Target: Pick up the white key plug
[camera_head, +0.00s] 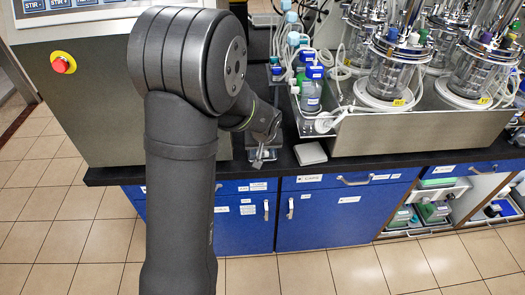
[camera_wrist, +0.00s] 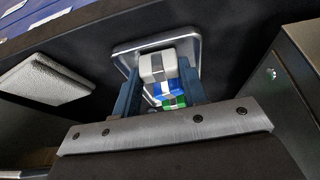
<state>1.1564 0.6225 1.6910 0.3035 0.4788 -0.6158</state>
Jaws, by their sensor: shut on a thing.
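The white key plug (camera_wrist: 152,66) shows in the wrist view between the two blue fingers of my gripper (camera_wrist: 160,80), which is shut on it. A blue plug (camera_wrist: 166,87) and a green plug (camera_wrist: 175,102) are close beside it, partly hidden by the fingers and each other. A shallow metal tray (camera_wrist: 190,46) lies around and beneath them on the dark bench. In the head view my gripper (camera_head: 264,150) is low over the tray at the bench's front edge; the plugs are too small to make out there.
A white square pad (camera_head: 310,153) lies right of the tray. The steel bioreactor stand (camera_head: 420,134), with glass vessels and bottles, is farther right. A large steel cabinet (camera_head: 85,105) with a red emergency button (camera_head: 63,63) is left. Loose tubing hangs behind my gripper.

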